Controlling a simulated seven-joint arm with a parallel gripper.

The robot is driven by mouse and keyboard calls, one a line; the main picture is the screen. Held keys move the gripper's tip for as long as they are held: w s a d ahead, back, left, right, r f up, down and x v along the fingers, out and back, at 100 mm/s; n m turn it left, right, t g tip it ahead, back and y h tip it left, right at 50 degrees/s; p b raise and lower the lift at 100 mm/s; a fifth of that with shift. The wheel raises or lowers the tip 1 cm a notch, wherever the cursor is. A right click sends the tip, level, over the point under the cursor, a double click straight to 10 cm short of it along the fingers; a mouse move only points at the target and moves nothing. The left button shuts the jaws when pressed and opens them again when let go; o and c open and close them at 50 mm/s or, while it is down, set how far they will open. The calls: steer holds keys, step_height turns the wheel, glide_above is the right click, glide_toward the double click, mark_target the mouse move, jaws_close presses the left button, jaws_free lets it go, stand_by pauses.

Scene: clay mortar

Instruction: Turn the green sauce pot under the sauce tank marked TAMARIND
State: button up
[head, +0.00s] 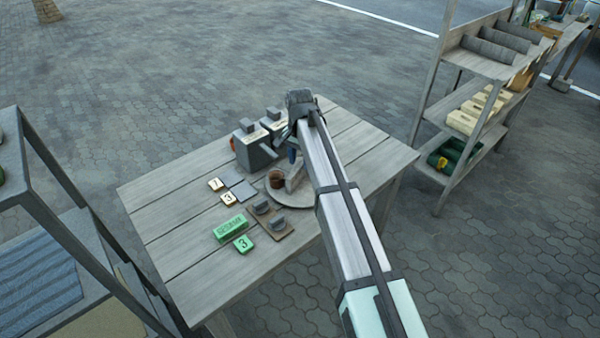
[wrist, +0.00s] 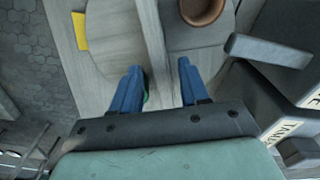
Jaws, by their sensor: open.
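My gripper (wrist: 160,70) is open in the wrist view, its two blue fingers apart over a round wooden disc (wrist: 108,58). A small sliver of green (wrist: 147,97) shows beside the left finger; it may be the green sauce pot, mostly hidden. A brown pot (wrist: 202,10) stands on the disc beyond the fingers. In the head view my gripper (head: 292,152) is low beside the tanks (head: 255,152), and the disc (head: 295,204) carries the brown pot (head: 276,179).
A grey spout-like bar (wrist: 265,48) juts from the tanks. Number tiles (head: 216,184), a green labelled block (head: 230,229) and a green tile (head: 243,244) lie at the table's front left.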

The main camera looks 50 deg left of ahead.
mark_target(300, 172)
steer(key=shift+f, duration=3)
jaws_close()
